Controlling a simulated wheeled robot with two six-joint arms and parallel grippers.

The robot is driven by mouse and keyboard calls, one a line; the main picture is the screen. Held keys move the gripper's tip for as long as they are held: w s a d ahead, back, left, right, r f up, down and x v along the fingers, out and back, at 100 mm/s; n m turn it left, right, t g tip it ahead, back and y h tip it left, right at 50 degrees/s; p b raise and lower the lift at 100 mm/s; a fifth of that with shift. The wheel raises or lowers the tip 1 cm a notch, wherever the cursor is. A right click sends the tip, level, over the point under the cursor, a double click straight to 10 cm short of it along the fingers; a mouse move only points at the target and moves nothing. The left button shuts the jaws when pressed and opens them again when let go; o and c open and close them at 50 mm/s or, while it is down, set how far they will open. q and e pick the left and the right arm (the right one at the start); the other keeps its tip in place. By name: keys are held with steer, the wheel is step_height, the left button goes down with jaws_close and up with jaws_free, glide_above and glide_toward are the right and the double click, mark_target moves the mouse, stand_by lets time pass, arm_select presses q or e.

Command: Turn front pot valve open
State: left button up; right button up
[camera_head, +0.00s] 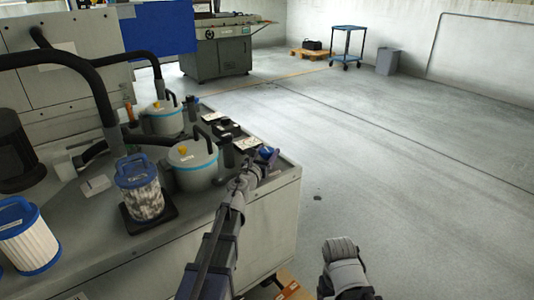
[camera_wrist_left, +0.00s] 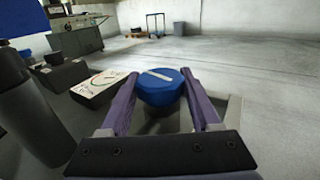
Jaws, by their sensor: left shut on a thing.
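The front pot (camera_head: 193,162), grey with a blue band and a yellow knob on its lid, stands near the bench's front right corner. A round blue valve knob (camera_wrist_left: 161,88) with a pale bar across its top shows in the left wrist view. My left gripper (camera_head: 264,158) reaches over the bench corner, right of the front pot. Its purple fingers lie on both sides of the blue knob and are shut on it. In the head view the gripper mostly hides the knob.
A second pot (camera_head: 162,118) stands behind the front one. A labelled box (camera_wrist_left: 103,88) sits left of the knob. The floor at right is clear.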

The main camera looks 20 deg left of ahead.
mark_target(266, 157)
arm_select(q)
steer(key=n+y, duration=0.1)
steer(key=y, duration=0.1)
steer(key=shift+d+n+y, duration=0.1)
steer(key=shift+n+y, duration=0.8)
steer(key=shift+y, duration=0.3)
steer(key=o, duration=1.4)
steer(key=s, duration=0.5)
steer(key=s+d, duration=0.1)
steer(key=s, duration=0.2)
steer(key=shift+w, duration=0.1)
